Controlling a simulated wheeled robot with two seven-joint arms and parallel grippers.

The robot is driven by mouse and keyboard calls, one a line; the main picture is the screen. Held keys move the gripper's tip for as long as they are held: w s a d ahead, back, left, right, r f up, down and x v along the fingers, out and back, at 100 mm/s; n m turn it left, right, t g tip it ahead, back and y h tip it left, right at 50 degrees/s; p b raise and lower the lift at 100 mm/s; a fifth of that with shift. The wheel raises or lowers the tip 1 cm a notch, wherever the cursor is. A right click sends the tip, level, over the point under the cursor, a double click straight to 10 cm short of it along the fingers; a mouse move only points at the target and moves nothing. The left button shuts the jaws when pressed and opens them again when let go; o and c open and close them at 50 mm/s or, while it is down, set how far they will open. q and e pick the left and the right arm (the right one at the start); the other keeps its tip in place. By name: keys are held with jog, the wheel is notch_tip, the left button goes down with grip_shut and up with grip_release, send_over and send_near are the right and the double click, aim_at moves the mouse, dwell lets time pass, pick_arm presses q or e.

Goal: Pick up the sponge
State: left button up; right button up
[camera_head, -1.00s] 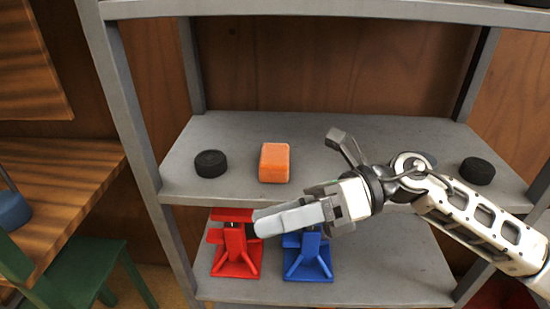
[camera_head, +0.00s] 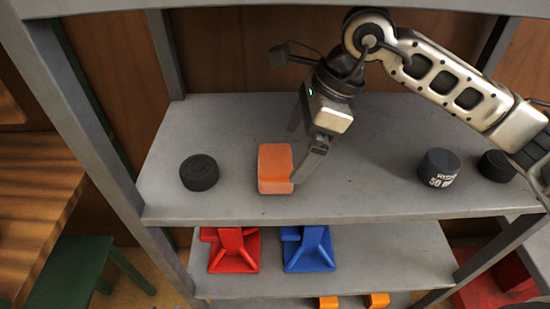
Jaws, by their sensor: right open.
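The orange sponge (camera_head: 272,168) lies on the grey middle shelf (camera_head: 340,195), left of the shelf's centre. My right gripper (camera_head: 296,155) points down at the sponge's right side with its jaws open. One finger stands in front, close to the sponge's right front corner; the other is behind, near its back right. I cannot tell whether either finger touches the sponge. My left gripper is not in view.
A black puck (camera_head: 199,172) sits left of the sponge. A dark lettered cylinder (camera_head: 439,167) and another black puck (camera_head: 497,165) are at the right. Red (camera_head: 233,250) and blue (camera_head: 309,249) stands are on the shelf below. Grey posts frame the shelves.

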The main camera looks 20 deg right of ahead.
aim_at(277, 159)
jog(key=shift+w+a, duration=0.25)
jog(key=shift+a, duration=0.6)
jog(key=shift+a+f, duration=0.15)
jog(key=shift+p+x, duration=0.4)
jog(key=shift+x, duration=1.95)
jog(key=c, duration=0.9)
